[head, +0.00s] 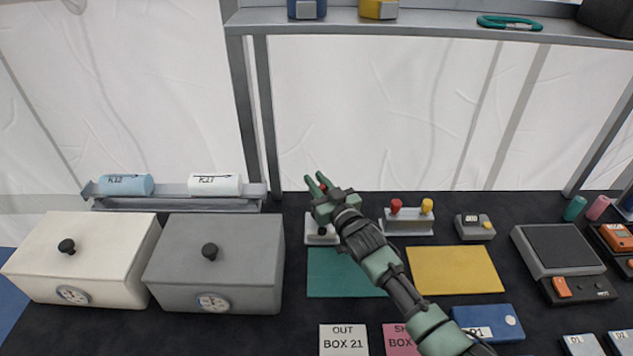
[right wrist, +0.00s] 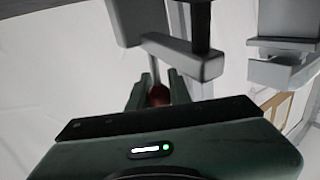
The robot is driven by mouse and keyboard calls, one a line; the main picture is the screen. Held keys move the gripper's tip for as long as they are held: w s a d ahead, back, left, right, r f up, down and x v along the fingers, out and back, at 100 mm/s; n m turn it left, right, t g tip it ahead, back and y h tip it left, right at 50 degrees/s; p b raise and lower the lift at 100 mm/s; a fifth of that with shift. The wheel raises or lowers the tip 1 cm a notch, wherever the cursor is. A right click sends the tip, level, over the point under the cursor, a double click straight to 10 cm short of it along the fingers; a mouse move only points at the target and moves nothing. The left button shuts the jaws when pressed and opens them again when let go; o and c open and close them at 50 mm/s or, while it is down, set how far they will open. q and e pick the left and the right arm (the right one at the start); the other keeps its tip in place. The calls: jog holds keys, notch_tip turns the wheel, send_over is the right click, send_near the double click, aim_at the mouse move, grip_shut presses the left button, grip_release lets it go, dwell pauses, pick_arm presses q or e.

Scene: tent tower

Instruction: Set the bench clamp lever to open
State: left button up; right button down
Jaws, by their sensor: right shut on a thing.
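The bench clamp (head: 313,240) has a pale base and stands at the back of the dark bench, behind the green mat. My right arm and gripper cover most of it in the head view. My right gripper (head: 318,181) is above the clamp, shut on the lever's red knob (head: 322,187). In the right wrist view the red knob (right wrist: 158,95) sits between the two fingers, with the thin grey lever rod running from it. The clamp's grey arm and dark post (right wrist: 200,28) show beside it. The lever's exact angle is hard to tell. My left gripper is not in view.
A pale block with red and yellow knobs (head: 408,222) stands close to the right. A grey box (head: 225,270) and a white box (head: 85,260) stand left. A green mat (head: 335,275) and yellow mat (head: 455,270) lie in front. A shelf (head: 440,25) hangs above.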

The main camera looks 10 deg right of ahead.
dwell(0.3)
jog(key=w+m+g+p, duration=0.1)
jog(key=g+p, duration=0.1)
jog(key=w+f+g+p, duration=0.1)
jog(key=g+p, duration=0.1)
jog(key=w+f+m+g+p, duration=0.1)
jog(key=g+p, duration=0.1)
jog(key=shift+d+m+h, duration=0.3)
jog(key=shift+d+h, duration=0.05)
jog(key=shift+h, duration=0.05)
jog(key=shift+w+f+g+b, duration=0.25)
jog(key=shift+f+g+b, duration=0.35)
jog(key=shift+g, duration=0.2)
jog(key=f+m+g+b, duration=0.1)
jog(key=g+b, duration=0.1)
jog(key=shift+w+f+b, duration=0.15)
jog(key=shift+w+b, duration=0.05)
jog(key=shift+b, duration=0.2)
jog(key=shift+f+g+b, duration=0.25)
jog(key=shift+g+b, duration=0.3)
jog(key=shift+g, duration=0.25)
jog(key=shift+d+m, duration=0.1)
jog(key=shift+m, duration=0.2)
